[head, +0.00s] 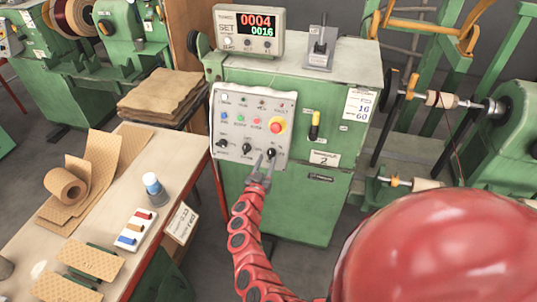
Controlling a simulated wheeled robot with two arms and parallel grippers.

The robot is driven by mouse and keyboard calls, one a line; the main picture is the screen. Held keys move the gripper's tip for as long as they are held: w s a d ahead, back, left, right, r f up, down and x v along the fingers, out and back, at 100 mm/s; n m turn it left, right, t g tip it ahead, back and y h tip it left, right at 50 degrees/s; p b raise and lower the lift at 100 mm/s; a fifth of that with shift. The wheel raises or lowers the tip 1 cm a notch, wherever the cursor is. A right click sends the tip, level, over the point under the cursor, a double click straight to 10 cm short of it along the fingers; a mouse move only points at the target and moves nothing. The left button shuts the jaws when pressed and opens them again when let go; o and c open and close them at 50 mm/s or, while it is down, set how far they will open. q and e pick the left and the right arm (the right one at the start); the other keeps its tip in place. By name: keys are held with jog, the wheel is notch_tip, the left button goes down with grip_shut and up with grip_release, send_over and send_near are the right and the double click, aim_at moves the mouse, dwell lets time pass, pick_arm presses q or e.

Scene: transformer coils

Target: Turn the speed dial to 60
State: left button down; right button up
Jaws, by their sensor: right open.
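A tilted grey control panel (248,128) is on the front of the green machine. Along its lower edge are three black dials: a left one (221,143), a middle one (247,148) and a right one (270,152). Their labels and settings are too small to read, so I cannot tell which is the speed dial. My right gripper (264,161) is open at the right dial, its fingers pointing up at it. I cannot tell whether they touch the dial. My left gripper is not in view.
A counter display (250,32) on the machine reads 0004 and 0016. A red mushroom button (278,125) and small coloured buttons are above the dials. A tag (359,105) at the right shows 16 and 60. A workbench (190,158) with paper rolls stands to the left.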

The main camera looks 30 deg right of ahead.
aim_at(271, 154)
jog(key=shift+x, duration=0.95)
jog(key=shift+w+d, duration=0.3)
jog(key=shift+d, duration=0.15)
jog(key=shift+c, duration=0.3)
grip_shut()
